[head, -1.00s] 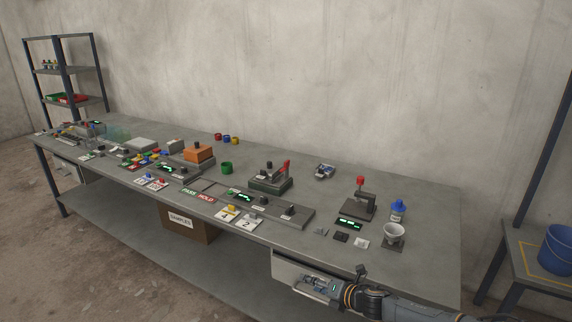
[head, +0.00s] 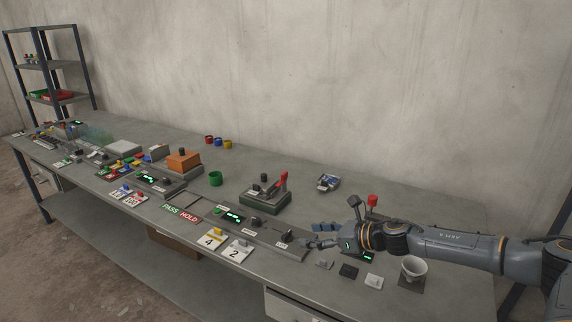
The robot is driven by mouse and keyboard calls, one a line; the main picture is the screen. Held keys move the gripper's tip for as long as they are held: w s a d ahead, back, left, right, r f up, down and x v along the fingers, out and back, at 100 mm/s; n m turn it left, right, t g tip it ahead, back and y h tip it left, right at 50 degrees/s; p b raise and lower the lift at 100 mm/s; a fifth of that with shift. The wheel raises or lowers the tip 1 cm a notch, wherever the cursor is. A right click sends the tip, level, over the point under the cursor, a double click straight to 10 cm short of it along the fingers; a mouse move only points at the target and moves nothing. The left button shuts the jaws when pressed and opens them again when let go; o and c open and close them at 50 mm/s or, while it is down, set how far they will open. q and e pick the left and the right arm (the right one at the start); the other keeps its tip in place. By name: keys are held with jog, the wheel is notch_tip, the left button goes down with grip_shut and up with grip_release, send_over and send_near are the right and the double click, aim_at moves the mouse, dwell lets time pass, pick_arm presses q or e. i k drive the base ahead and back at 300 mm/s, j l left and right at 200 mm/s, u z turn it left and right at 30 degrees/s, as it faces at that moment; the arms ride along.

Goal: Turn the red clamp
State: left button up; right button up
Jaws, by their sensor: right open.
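A red upright lever (head: 282,181) stands on a fixture with a dark green base (head: 262,198) near the middle right of the bench. A second device has a red top (head: 372,200); its lower part is hidden behind my right arm. I cannot tell from the view alone which of the two is the red clamp. My right gripper (head: 314,235) is open and empty, reaching in from the right and pointing left. It is low over the bench, to the right of and nearer than the green-based fixture, apart from the red lever. My left gripper is not in view.
A grey panel with black knobs (head: 287,236) lies close to my right gripper's tips. A white cup (head: 414,267) and small plates (head: 348,271) sit in front of my right arm. A small blue-and-white item (head: 328,182) lies behind.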

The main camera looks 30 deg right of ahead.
aim_at(284, 176)
jog(key=i+l, duration=1)
